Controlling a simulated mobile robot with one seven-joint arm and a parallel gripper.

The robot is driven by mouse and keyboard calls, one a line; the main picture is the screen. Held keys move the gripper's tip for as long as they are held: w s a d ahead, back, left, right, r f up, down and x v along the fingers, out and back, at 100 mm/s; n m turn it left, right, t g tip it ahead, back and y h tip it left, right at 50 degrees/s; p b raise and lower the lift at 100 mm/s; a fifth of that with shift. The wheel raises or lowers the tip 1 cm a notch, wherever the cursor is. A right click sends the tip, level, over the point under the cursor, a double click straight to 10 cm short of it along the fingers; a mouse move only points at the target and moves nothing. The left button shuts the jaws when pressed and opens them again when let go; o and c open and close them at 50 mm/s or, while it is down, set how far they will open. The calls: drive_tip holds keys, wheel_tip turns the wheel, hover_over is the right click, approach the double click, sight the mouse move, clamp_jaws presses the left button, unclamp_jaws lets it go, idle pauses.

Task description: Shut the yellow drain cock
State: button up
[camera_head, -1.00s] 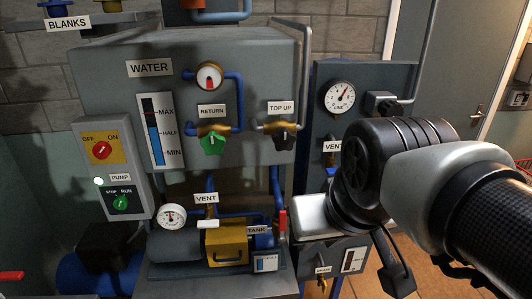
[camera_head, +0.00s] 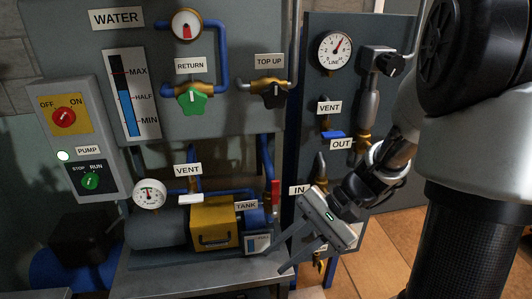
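The drain cock (camera_head: 319,265), a small yellow-brass tap low on the right-hand panel, shows just below my gripper. Most of it and its DRAIN label are hidden behind the gripper, so I cannot tell how its handle is turned. My gripper (camera_head: 275,264) has a pale body and two grey fingers pointing down and left. The fingers are apart with nothing visible between them. Their tips are left of the drain cock, in front of the bench edge.
A red lever (camera_head: 275,194) and the yellow box (camera_head: 214,224) stand left of my gripper. Floor shows at right.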

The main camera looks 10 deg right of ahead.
drive_tip(key=w+d+f+m+t+y+b, duration=0.2)
drive_tip(key=w+f+m+t, duration=0.15)
drive_tip(key=f, duration=0.25)
drive_tip(key=w+d+f+m+t+y+b, duration=0.2)
drive_tip(key=w+f+m+y, duration=0.15)
drive_tip(key=f, duration=0.25)
drive_tip(key=m+t+h+b, duration=0.9)
drive_tip(key=m+t+h, duration=0.5)
drive_tip(key=m, duration=0.6)
approach(323, 266)
drive_tip(key=shift+g, duration=0.25)
drive_tip(key=w+b, duration=0.1)
drive_tip(key=w, duration=0.4)
drive_tip(key=w+b, duration=0.2)
drive_tip(key=w, duration=0.4)
drive_tip(key=shift+w+a+r, duration=0.1)
drive_tip(key=shift+w+a, duration=0.05)
drive_tip(key=shift+a, duration=0.1)
clamp_jaws()
